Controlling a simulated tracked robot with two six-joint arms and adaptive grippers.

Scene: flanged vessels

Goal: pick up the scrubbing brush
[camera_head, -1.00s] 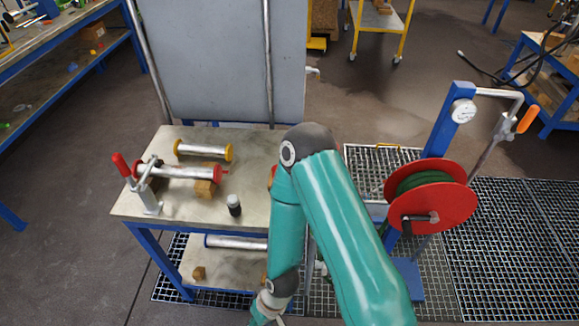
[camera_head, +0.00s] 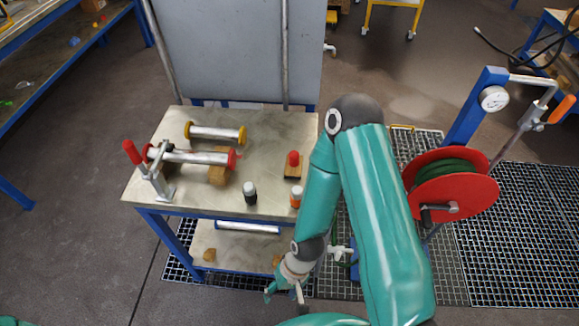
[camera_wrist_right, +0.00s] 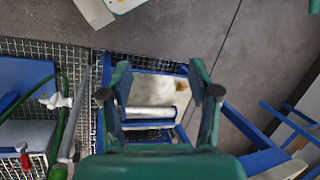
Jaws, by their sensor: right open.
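My right gripper (camera_head: 284,294) hangs low in front of the bench, below the top and well apart from the brush. In the right wrist view the right gripper (camera_wrist_right: 160,94) is open with nothing between its fingers; the lower shelf (camera_wrist_right: 150,88) shows beyond them. The brush is not visible there. My left gripper is out of view.
A black bottle with a white cap (camera_head: 250,195) and an orange-and-white bottle (camera_head: 296,197) stand at the bench's front edge. Flanged vessels, yellow-ended (camera_head: 215,133) and red-ended (camera_head: 190,157), lie to the left. A red hose reel (camera_head: 455,195) stands right of my arm.

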